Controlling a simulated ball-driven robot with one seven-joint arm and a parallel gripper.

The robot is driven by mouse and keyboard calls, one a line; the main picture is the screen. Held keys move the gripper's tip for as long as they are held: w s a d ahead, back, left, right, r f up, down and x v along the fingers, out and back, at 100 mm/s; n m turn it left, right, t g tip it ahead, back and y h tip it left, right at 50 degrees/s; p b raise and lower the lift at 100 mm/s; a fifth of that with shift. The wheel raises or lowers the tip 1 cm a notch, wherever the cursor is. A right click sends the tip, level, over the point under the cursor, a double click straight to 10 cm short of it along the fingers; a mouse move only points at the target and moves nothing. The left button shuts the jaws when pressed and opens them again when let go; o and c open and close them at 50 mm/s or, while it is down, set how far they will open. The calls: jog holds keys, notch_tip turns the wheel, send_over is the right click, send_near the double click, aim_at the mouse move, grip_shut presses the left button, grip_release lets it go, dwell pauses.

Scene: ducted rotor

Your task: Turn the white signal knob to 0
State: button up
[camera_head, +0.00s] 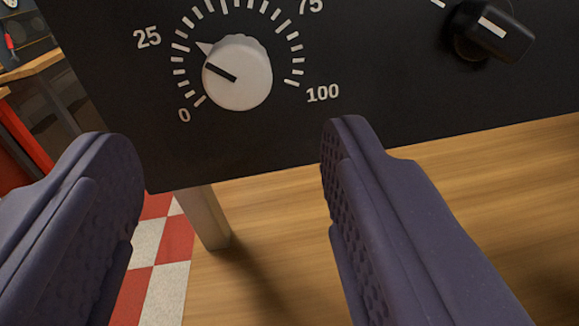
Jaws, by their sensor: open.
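The white signal knob (243,82) is on the black panel (380,80), in the upper middle of the view. Its pointed tip aims up and left, a little past the 25 label towards the top of the dial. A dark line marks its face. Printed ticks ring it, with 0 at lower left, 25 at left, 75 at upper right and 100 at lower right. My gripper (235,155) is open and empty. Its two purple fingers stand below the knob, one to the left and one to the right, and neither touches it.
A black knob (488,32) with a white line is at the panel's upper right. A wooden surface (480,190) lies below the panel, with a pale leg (205,216) under its lower left corner. A red and white checkered floor (157,250) and an orange-red cabinet (25,140) are at left.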

aim_at(238, 81)
jog(key=w+b, duration=0.1)
jog(key=w, duration=0.6)
jog(key=shift+w+d, duration=0.15)
jog(key=shift+d, duration=0.05)
jog(key=c, duration=1)
